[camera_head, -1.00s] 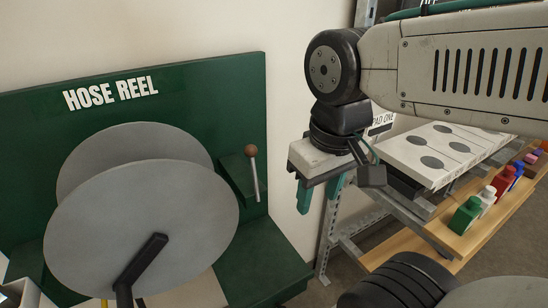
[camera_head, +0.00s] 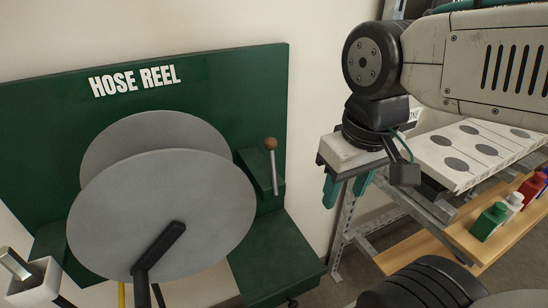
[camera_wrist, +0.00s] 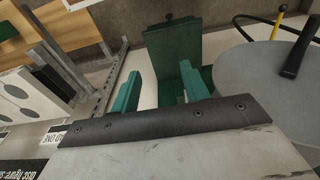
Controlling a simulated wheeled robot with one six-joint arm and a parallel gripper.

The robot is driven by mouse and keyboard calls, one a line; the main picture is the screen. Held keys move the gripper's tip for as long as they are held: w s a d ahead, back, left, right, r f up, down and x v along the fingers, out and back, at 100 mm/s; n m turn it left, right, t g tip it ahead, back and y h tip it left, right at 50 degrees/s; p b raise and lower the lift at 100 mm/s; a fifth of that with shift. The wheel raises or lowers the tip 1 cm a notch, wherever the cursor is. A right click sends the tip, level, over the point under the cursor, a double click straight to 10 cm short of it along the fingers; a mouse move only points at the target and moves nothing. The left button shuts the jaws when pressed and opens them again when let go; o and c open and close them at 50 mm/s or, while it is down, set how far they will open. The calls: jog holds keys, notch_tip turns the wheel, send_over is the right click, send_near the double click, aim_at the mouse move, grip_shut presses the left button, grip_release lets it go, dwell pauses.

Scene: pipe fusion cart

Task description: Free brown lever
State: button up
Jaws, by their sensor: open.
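The brown lever (camera_head: 271,146) is a thin silver rod with a brown ball on top. It stands nearly upright at a green bracket (camera_head: 257,172) on the right side of the green hose reel panel. In the wrist view I cannot make out the lever clearly. My gripper (camera_head: 346,188) is open and empty, its teal fingers pointing down, to the right of the lever and apart from it. In the wrist view the fingers (camera_wrist: 160,92) are spread, with green parts of the stand beyond them.
The grey hose reel (camera_head: 160,215) with a black crank fills the left. A green ledge (camera_head: 275,255) lies below the lever. On the right stand a rack with a white panel (camera_head: 478,155) and a wooden shelf (camera_head: 440,240) bearing coloured bottles. Bare wall lies between lever and gripper.

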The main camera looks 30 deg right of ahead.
dwell(0.3)
jog(key=shift+f, duration=0.2)
grip_shut()
jog(key=shift+n+g+y, duration=0.3)
jog(key=shift+n+g, duration=0.1)
jog(key=shift+n, duration=0.3)
jog(key=w+a+r, duration=0.1)
jog(key=w, duration=0.6)
jog(key=w+a+r, duration=0.1)
jog(key=w+r, duration=0.1)
jog(key=w, duration=0.6)
jog(key=w+r, duration=0.1)
jog(key=w, duration=0.7)
jog(key=shift+a+r, duration=0.35)
jog(key=shift+a, duration=0.05)
jog(key=shift+n+t, duration=0.4)
jog(key=shift+t, duration=0.1)
jog(key=w+r, duration=0.2)
jog(key=w, duration=0.1)
jog(key=w+r, duration=0.1)
jog(key=shift+w+a, duration=0.25)
